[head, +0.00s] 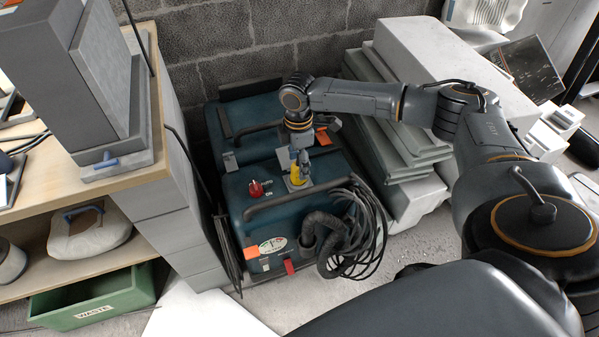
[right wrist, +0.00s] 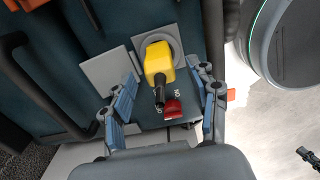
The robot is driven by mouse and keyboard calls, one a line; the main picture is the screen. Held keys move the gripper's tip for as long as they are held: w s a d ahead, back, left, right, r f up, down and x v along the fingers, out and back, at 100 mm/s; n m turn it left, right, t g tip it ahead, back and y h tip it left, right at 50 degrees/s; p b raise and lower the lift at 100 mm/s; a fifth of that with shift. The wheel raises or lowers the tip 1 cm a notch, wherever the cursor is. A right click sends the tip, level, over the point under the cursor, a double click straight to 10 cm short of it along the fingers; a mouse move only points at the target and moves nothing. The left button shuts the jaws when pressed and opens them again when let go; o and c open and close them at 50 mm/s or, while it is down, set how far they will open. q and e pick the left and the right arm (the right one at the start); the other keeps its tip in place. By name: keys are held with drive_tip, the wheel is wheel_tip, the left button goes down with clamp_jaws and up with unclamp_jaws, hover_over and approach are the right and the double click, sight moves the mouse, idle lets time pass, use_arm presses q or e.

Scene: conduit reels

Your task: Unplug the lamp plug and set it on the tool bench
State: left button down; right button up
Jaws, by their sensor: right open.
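The yellow lamp plug (head: 300,177) sits in a socket plate on top of a dark teal machine (head: 262,210). In the right wrist view the plug (right wrist: 158,60) is in its round grey socket, with a black cord end pointing toward me. My right gripper (head: 301,160) is right above the plug. Its blue-padded fingers (right wrist: 168,85) are open, one on each side of the plug and cord end, with gaps on both sides. The tool bench (head: 196,32) has a wooden top at the left. My left gripper is not in view.
A red switch (head: 256,188) stands close to the plug, and also shows between the fingers in the right wrist view (right wrist: 173,108). A black handle bar and a coiled hose (head: 325,235) are nearby. A grey block machine (head: 85,70) takes up part of the bench.

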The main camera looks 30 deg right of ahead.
drive_tip(key=shift+f, duration=0.3)
drive_tip(key=shift+s+f, duration=0.1)
drive_tip(key=shift+f, duration=0.2)
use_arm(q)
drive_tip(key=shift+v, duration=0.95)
use_arm(e)
drive_tip(key=shift+f, duration=1.65)
drive_tip(key=shift+p, duration=0.3)
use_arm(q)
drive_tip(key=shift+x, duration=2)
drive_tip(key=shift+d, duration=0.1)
